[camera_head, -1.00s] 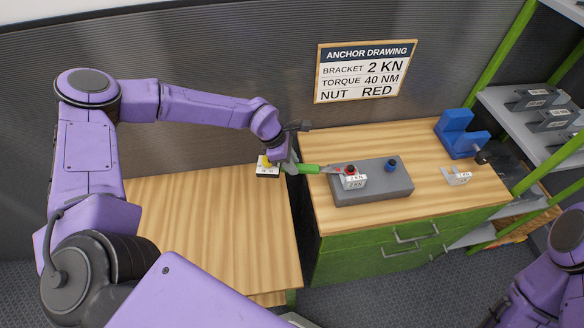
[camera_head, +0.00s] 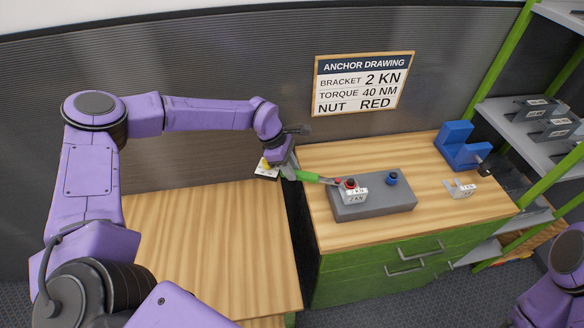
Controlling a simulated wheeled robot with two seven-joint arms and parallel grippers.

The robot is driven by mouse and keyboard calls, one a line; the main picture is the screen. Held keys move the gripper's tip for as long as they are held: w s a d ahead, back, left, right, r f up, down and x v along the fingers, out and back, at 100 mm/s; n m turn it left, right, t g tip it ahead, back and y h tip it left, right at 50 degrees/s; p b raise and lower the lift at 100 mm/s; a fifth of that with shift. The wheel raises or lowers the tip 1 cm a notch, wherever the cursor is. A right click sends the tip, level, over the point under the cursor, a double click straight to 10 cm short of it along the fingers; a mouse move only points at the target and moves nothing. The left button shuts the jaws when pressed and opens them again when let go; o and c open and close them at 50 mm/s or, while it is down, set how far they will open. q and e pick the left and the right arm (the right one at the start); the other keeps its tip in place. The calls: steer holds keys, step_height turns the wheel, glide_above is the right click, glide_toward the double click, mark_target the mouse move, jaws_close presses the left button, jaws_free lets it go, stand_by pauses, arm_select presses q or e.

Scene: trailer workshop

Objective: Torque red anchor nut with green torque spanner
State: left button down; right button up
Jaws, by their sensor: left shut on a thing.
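My left gripper (camera_head: 287,167) is shut on the green torque spanner (camera_head: 308,177) at the gap between the two benches. The spanner's grey shaft reaches right to the red anchor nut (camera_head: 350,184). Its head is at or beside the nut; the exact fit is too small to tell. The red nut sits above a white bracket (camera_head: 355,196) marked 2 KN on the grey block (camera_head: 385,209). A blue nut (camera_head: 392,177) stands at the block's right, apart from the spanner. Part of my right arm shows at the lower right; its gripper is out of view.
An anchor drawing (camera_head: 364,82) on the wall reads bracket 2 KN, torque 40 NM, nut red. A blue fixture (camera_head: 461,148) and another bracket (camera_head: 460,190) stand right of the block. A yellow-topped item (camera_head: 264,166) is behind my left gripper. The left bench (camera_head: 210,240) is largely clear.

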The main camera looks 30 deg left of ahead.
arm_select(q)
steer(key=shift+r+p, duration=0.7)
steer(key=shift+r, duration=0.5)
steer(key=shift+r+p, duration=0.9)
steer(key=shift+r, duration=0.75)
steer(key=shift+d+f, duration=0.1)
